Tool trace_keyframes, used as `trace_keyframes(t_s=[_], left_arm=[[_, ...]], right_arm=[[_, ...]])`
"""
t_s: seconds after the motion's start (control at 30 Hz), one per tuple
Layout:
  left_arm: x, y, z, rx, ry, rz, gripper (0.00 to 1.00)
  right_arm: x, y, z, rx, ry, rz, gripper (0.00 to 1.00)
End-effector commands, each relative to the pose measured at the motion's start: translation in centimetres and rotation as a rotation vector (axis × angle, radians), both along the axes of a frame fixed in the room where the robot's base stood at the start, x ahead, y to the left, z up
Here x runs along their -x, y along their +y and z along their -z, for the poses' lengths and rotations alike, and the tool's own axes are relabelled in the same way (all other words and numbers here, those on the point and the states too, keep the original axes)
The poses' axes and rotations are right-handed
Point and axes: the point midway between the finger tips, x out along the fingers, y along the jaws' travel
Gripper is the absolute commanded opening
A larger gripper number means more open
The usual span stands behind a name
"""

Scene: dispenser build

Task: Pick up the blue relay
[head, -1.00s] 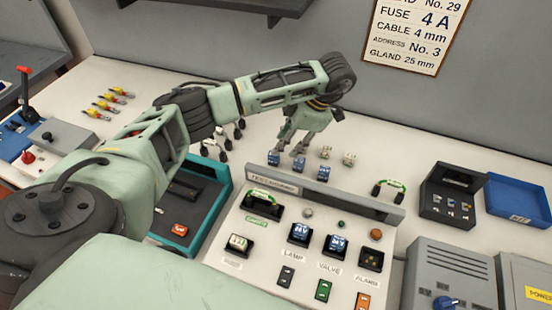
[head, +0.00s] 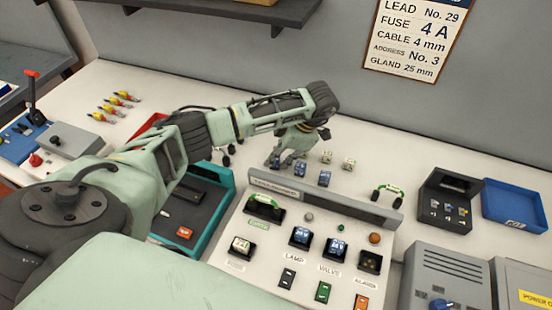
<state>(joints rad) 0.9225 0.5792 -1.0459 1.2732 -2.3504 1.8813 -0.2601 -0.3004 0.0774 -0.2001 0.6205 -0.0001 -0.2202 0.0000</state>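Blue relays stand on the white bench behind the test panel (head: 330,200). One blue relay (head: 300,165) and another blue relay (head: 324,178) show clearly. My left gripper (head: 280,161) points down just left of them, with its fingertips low at the leftmost blue relay. The fingers largely hide that relay, and I cannot tell whether they are closed on it. More blue relays sit in the panel sockets above LAMP (head: 300,236) and VALVE (head: 336,247). My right gripper is not in view.
Two pale cube-shaped parts (head: 348,164) stand close right of the gripper. A teal tray (head: 215,205) lies left of the panel. A black open box (head: 446,205) and a blue tray (head: 516,206) are at right. A shelf (head: 220,12) overhangs at the back.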

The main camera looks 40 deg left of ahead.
Motion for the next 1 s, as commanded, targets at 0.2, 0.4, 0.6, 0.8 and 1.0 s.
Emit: trace_keyframes(t_s=[0.2,0.4,0.6,0.8,1.0], left_arm=[[0.0,0.0,0.0,0.0,0.0,0.0,0.0],[0.0,0.0,-0.2,0.0,-0.001,0.001,0.0],[-0.1,0.1,-2.8,0.0,-0.006,0.0,0.0],[-0.2,0.1,-7.5,-0.003,-0.006,0.0,0.0],[-0.1,-0.2,-9.6,-0.001,-0.003,0.04,0.0]], right_arm=[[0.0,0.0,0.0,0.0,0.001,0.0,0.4],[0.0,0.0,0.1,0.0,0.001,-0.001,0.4],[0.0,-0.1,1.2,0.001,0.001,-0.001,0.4],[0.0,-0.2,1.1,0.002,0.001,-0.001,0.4],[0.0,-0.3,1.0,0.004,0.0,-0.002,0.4]])
